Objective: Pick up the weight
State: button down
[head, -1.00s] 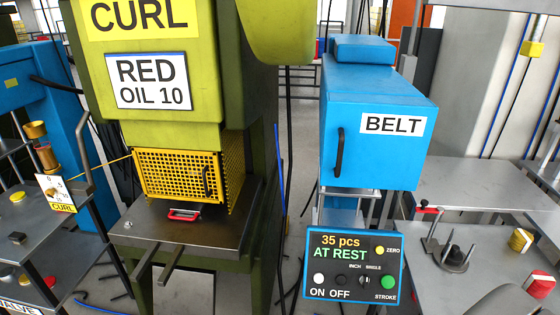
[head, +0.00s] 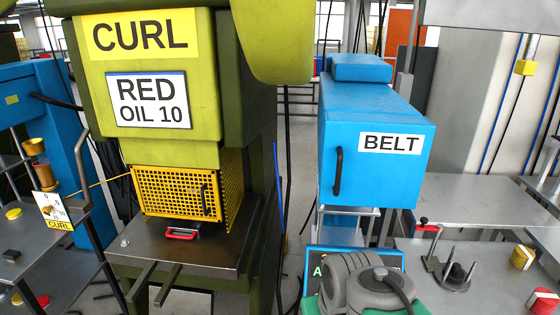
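I cannot say for sure which thing is the weight. A dark, cone-shaped piece with a knob-like top (head: 457,273) sits among upright grey pins on the right-hand table; it may be the weight. Grey rounded links of my arm rise at the bottom centre, in front of the control panel (head: 315,262). My gripper itself does not show.
The green CURL press (head: 150,90) with its yellow mesh guard (head: 180,193) stands left of centre. The blue BELT cabinet (head: 370,160) is right of it. A red handle (head: 181,234) lies on the press bed.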

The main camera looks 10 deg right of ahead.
aim_at(456, 275)
jog(key=z, duration=3.1)
jog(key=i, duration=1.15)
jog(key=u, duration=4.55)
